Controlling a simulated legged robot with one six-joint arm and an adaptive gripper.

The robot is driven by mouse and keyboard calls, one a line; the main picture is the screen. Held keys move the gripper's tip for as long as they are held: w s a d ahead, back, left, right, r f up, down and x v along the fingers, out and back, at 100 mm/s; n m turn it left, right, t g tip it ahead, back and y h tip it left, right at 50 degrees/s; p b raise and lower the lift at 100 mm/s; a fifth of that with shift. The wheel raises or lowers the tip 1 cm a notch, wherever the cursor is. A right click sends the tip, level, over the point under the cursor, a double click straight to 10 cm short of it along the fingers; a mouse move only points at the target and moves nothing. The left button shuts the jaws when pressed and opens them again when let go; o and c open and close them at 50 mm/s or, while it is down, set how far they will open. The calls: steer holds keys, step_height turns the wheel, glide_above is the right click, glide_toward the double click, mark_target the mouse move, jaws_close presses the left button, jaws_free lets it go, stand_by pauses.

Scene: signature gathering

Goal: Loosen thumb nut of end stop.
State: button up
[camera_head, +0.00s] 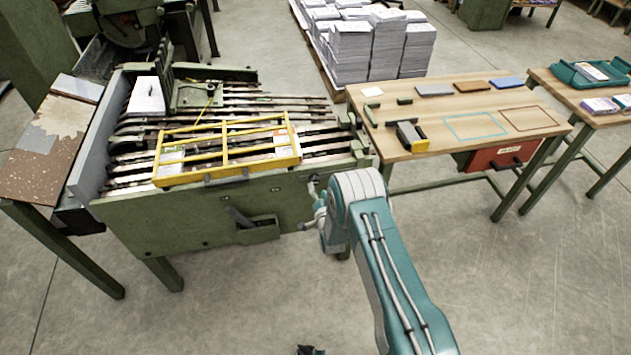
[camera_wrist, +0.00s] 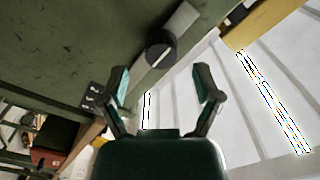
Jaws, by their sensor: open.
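In the wrist view, a round black knob (camera_wrist: 162,48), which looks like the thumb nut, sits at the lower end of a grey bar (camera_wrist: 181,20) beside a green metal panel (camera_wrist: 70,40). My gripper (camera_wrist: 161,72) is open and empty. Its two fingers stand apart, one at each side below the knob, and the knob shows just beyond the gap. I cannot tell how deep the gap to it is. In the head view my gripper (camera_head: 318,205) is at the right front of the green machine (camera_head: 200,220), partly hidden by my arm. The knob cannot be made out there.
A yellow guard frame (camera_head: 225,150) lies over the machine's rails. A wooden table (camera_head: 450,110) with a red drawer (camera_head: 498,155) stands to the right. Paper stacks (camera_head: 365,50) are behind. Floor (camera_head: 540,270) at the front right is clear.

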mark_target(316, 183)
steer(key=shift+x, duration=2.05)
jaws_close()
